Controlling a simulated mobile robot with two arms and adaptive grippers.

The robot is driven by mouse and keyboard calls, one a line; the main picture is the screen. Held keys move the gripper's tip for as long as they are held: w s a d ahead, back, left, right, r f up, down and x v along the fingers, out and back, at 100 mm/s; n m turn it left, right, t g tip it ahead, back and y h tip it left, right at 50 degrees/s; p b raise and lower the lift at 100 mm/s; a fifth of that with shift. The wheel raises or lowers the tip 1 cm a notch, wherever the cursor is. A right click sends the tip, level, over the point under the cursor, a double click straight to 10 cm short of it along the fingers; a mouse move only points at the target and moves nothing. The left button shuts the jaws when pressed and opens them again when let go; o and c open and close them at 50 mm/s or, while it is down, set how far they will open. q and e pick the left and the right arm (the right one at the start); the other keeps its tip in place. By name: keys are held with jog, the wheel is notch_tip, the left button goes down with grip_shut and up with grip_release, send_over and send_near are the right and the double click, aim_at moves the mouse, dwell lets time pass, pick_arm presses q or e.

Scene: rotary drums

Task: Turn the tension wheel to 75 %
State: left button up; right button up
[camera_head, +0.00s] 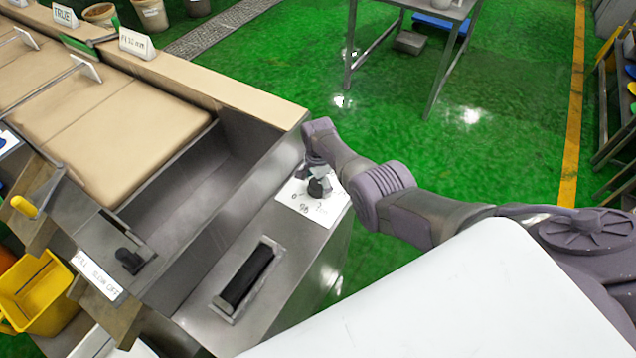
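A white scale plate (296,201) with dark markings, partly unreadable, lies on the grey machine panel. A small black knob (319,188) stands on it. My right gripper (315,174) is directly over the knob, pointing down. Its fingers are small and partly hidden, so I cannot tell whether they are closed or touching the knob. A black cylinder (247,275) sits in a metal-framed slot in the same panel. No readable label shows which of these is the tension wheel, and I cannot read a setting. My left gripper is not in view.
A tan belt (125,130) and a metal trough (190,185) are left of the panel. Another black knob (130,260), a yellow handle (24,207) and a yellow bin (38,293) are at the lower left. Green floor (480,150) is open beyond my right arm.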

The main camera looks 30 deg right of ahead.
aim_at(318, 183)
notch_tip(318, 183, up, 12)
dwell(0.9)
dwell(0.3)
